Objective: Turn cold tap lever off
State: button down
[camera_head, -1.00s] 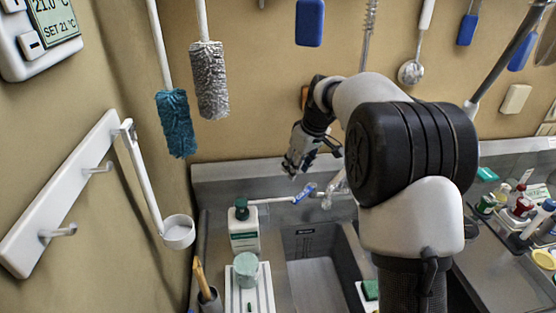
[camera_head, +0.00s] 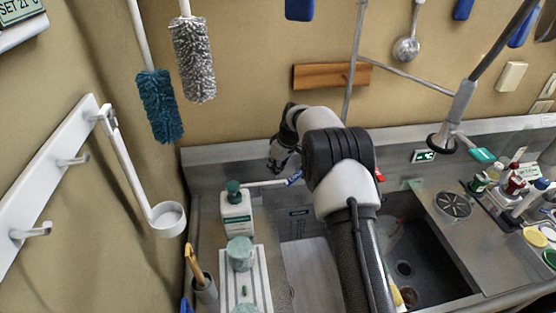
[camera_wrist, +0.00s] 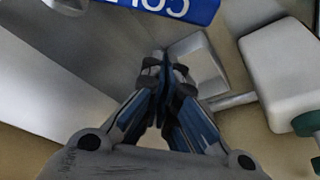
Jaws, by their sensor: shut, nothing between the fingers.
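The cold tap lever (camera_head: 294,179) is a small blue piece at the back of the sink, partly hidden behind my arm in the head view. In the wrist view the blue lever (camera_wrist: 180,8) crosses the top edge, with white lettering upside down and partly cut off. My gripper (camera_head: 276,166) hangs just left of and slightly above the lever in the head view. In the wrist view my gripper (camera_wrist: 165,65) has its fingertips together with nothing between them, below the lever in the picture and apart from it.
A white soap bottle (camera_head: 237,213) with a green cap stands left of the sink; it also shows in the wrist view (camera_wrist: 284,72). A white bar (camera_head: 262,184) runs between bottle and lever. Brushes (camera_head: 160,105) hang at the left. The left basin (camera_head: 312,272) looks empty.

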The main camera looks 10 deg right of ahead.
aim_at(289, 180)
jog(key=shift+s+d+r, duration=0.15)
jog(key=shift+s+d, duration=0.45)
jog(key=shift+s, duration=0.05)
jog(key=shift+s+d+r, duration=0.15)
jog(key=shift+s+d, duration=0.45)
jog(key=shift+s, duration=0.1)
jog(key=s+n+b, duration=0.1)
jog(key=s+d+n+b, duration=0.1)
jog(key=n, duration=0.1)
jog(key=shift+s+d+f+g+y+b, duration=0.1)
jog(key=shift+d+g+y+b, duration=0.2)
jog(key=shift+y+b, duration=0.1)
jog(key=shift+s+d, duration=0.2)
jog(key=shift+s, duration=0.2)
